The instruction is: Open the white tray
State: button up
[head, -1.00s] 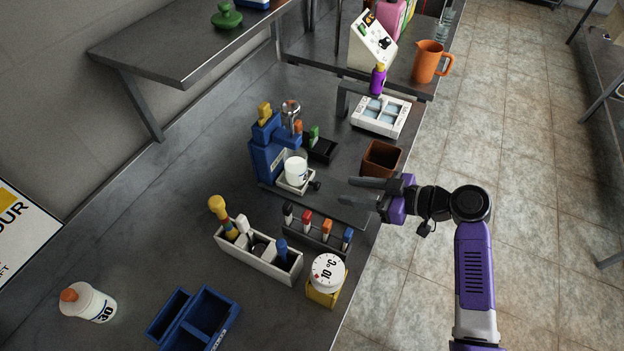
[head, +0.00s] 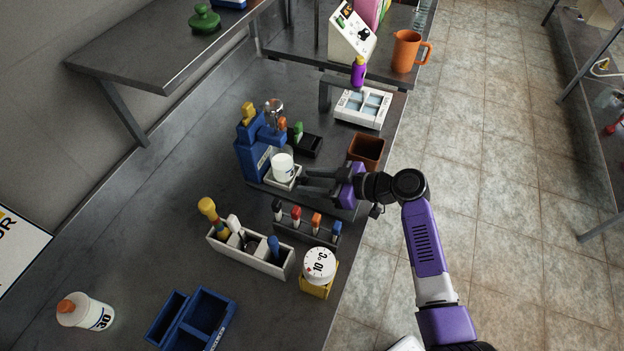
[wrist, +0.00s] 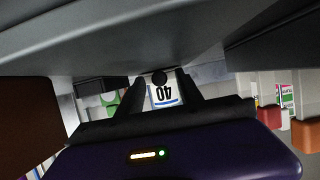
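The white tray (head: 286,186) sits low in the front of a blue machine (head: 250,152) on the dark bench. A white cup (head: 283,166) stands in it; the wrist view shows the cup's label (wrist: 164,94) upside down. The tray's round black knob (wrist: 160,77) shows in the wrist view between my fingertips. My gripper (head: 306,180) is at the tray's front, reaching in from the right. Its fingers are apart, on either side of the knob, with gaps visible. In the head view the fingers hide the knob.
A brown open box (head: 366,150) stands just behind my gripper. A rack of small coloured-top bottles (head: 307,229) and a white caddy (head: 250,256) stand in front. A yellow timer (head: 318,270) is near the bench edge. The floor to the right is clear.

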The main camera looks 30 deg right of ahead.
grip_shut()
dwell(1.3)
